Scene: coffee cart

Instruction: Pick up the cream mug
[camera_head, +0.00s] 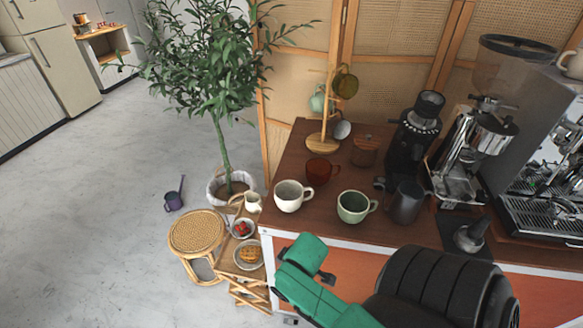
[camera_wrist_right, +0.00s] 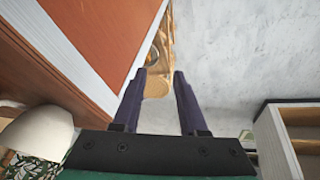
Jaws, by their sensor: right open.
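The cream mug (camera_head: 289,197) stands upright on the brown cart top near its front left corner, handle to the right, in the head view. My right arm comes in from the bottom right, and its green end is in front of the cart, below and to the right of the mug. Its fingers are not clear there. In the right wrist view my right gripper (camera_wrist_right: 159,78) is open, with nothing between its fingers. The cream mug cannot be made out with certainty in that view. My left gripper is not in view.
A pale green mug (camera_head: 353,206), a dark pitcher (camera_head: 406,203) and a reddish-brown cup (camera_head: 321,171) stand near the cream mug. A mug tree (camera_head: 323,142), grinder (camera_head: 411,140) and espresso machine are behind. A rattan stool (camera_head: 197,231) and potted tree stand left of the cart.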

